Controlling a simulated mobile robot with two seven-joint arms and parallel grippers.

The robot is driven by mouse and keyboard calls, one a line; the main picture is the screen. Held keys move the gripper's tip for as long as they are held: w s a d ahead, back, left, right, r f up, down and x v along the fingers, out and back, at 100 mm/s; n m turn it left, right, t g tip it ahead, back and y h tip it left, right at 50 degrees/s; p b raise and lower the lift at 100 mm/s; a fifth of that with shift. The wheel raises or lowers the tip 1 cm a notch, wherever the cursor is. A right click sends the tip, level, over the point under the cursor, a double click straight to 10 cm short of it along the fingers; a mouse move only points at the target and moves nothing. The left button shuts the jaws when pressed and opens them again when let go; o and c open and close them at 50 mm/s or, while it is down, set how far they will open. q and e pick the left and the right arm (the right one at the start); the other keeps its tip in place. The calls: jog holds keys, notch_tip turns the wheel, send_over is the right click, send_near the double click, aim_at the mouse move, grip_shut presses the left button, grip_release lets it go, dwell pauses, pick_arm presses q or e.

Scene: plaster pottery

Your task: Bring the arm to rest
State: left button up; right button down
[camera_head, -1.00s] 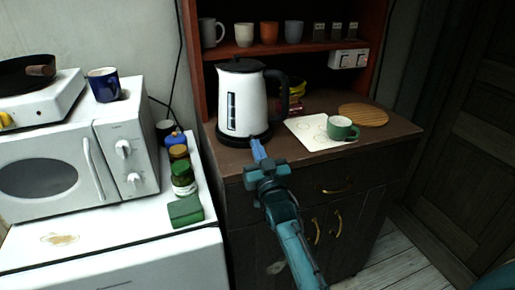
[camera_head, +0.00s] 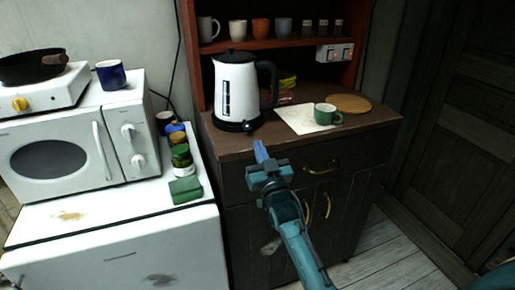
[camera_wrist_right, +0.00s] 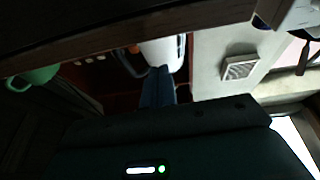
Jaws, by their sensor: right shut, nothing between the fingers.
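My right gripper (camera_head: 260,152) is shut and empty. In the head view it is in front of the dark wooden cabinet's (camera_head: 232,143) top edge, below the white kettle (camera_head: 236,92). In the right wrist view the shut blue fingers (camera_wrist_right: 158,88) point toward the kettle (camera_wrist_right: 163,54), and the picture is turned on its side or over. My right arm (camera_head: 298,248) comes in from the bottom of the head view. My left gripper does not show.
A green mug (camera_head: 326,114) stands on a pale sheet (camera_head: 296,118) beside a round wooden board (camera_head: 349,103). Floor (camera_head: 385,255) at right is clear.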

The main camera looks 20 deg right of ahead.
jog(key=shift+s+f, duration=0.35)
jog(key=s+a+f+n+g+y+p, duration=0.15)
jog(key=s+f+g, duration=0.35)
jog(key=s+f, duration=0.95)
jog(key=s+a+f+g+y, duration=0.1)
jog(key=s+a+f+g, duration=0.1)
jog(key=s, duration=0.8)
jog(key=s+a+f+n+g+y, duration=0.1)
jog(key=s+a+f+g, duration=0.2)
jog(key=s, duration=0.6)
jog(key=shift+s+a+f+g, duration=0.15)
jog(key=shift+s+f+g, duration=0.25)
jog(key=shift+g, duration=0.2)
